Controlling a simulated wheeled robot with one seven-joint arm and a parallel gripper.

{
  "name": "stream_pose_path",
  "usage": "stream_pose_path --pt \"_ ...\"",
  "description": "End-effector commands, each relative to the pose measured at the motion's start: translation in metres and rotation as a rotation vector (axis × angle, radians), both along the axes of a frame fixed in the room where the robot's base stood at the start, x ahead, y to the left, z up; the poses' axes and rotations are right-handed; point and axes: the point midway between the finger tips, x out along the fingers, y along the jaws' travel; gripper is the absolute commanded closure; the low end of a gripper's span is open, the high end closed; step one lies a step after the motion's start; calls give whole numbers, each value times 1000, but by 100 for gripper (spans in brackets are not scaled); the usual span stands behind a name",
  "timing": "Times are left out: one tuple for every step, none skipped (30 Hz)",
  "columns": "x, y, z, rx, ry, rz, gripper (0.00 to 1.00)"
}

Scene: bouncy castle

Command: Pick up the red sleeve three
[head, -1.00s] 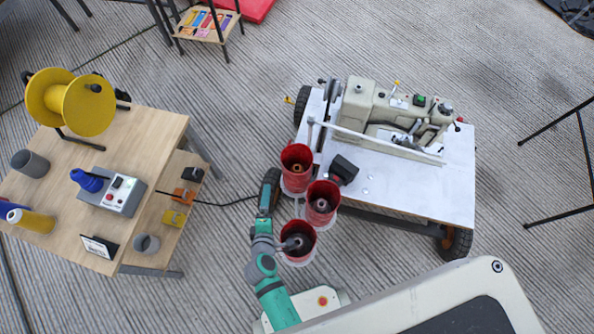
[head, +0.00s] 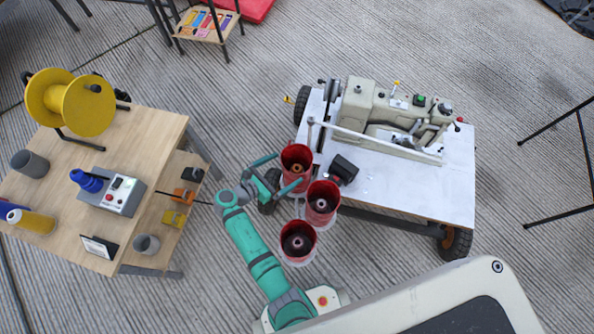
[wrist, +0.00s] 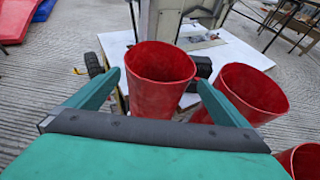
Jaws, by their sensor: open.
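Three red sleeves, open-topped and upright, stand in a row beside the white cart: a far one (head: 297,153), a middle one (head: 322,190) and a near one (head: 299,231). No label shows which is number three. My gripper (head: 289,169) is open at the far sleeve, its fingers reaching to either side of it. In the wrist view the far sleeve (wrist: 160,85) stands ahead between my two fingertips (wrist: 159,79), with no clear contact. The middle sleeve (wrist: 250,92) is just right of the right finger. The near sleeve (wrist: 303,160) is cut off at the lower right.
The white cart (head: 400,192) carries a sewing machine (head: 375,105) and a small black box (head: 343,169) close to the sleeves. A wooden table (head: 150,150) with a yellow reel (head: 50,100) stands left of my arm. Ribbed floor is open beyond.

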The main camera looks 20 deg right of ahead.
Motion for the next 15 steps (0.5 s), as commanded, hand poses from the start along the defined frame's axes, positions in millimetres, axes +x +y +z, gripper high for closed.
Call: stream_pose_path --pt "3 -7 -3 0 1 -3 0" --pt "4 -10 -5 0 0 -2 0" --pt "6 -14 -7 1 0 -1 0" --pt "7 -16 -8 1 0 -1 0" --pt "7 -18 -9 1 0 -1 0" --pt "8 -20 -10 1 0 0 0" --pt "9 -21 -10 2 -1 -1 0" --pt "10 -23 -11 3 -1 -1 0" --pt "10 -24 -12 3 -2 -1 0" --pt "11 -26 -13 2 -2 -1 0" --pt "12 -29 -14 2 -2 -2 0" --pt "15 -32 -16 3 -1 -2 0" --pt "16 -36 -18 3 -2 -1 0" --pt "18 -39 -20 3 -1 -2 0" --pt "21 -44 -23 2 -1 -2 0"
